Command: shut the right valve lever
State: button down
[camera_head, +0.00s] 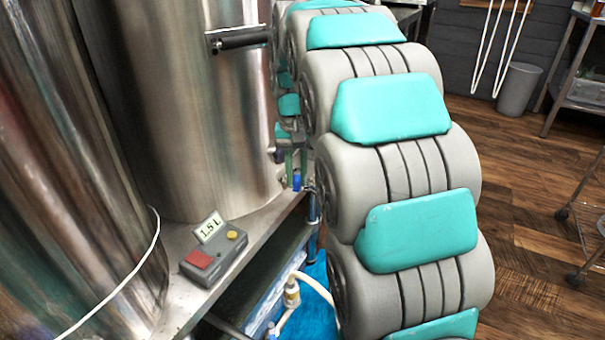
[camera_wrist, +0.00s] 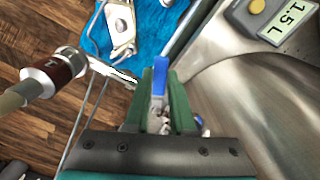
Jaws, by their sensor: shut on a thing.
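A valve lever with a blue handle (camera_wrist: 160,80) shows in the wrist view between the two green fingers of my gripper (camera_wrist: 160,98). My gripper is shut on the handle. The metal valve body (camera_wrist: 199,128) is partly hidden behind the fingers. In the head view, my gripper (camera_head: 291,163) is low beside the steel vessel, with the blue handle (camera_head: 297,182) at its fingertips. My arm hides much of the area to the right. The lever's exact angle to its pipe cannot be told.
Two large steel vessels (camera_head: 205,120) stand on a metal bench. A grey box (camera_head: 213,262) with a 1.5 L display sits on its edge. A pale hose (camera_head: 318,285) and blue cloth (camera_wrist: 165,28) lie below. Open wooden floor (camera_head: 520,200) is at right, near a wire cart.

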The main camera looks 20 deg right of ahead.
jog(key=shift+w+a+m, duration=0.15)
jog(key=shift+a+m, duration=0.1)
jog(key=shift+m, duration=0.25)
jog(key=shift+a, duration=0.1)
jog(key=c, duration=0.8)
grip_release()
jog(key=shift+o, duration=0.2)
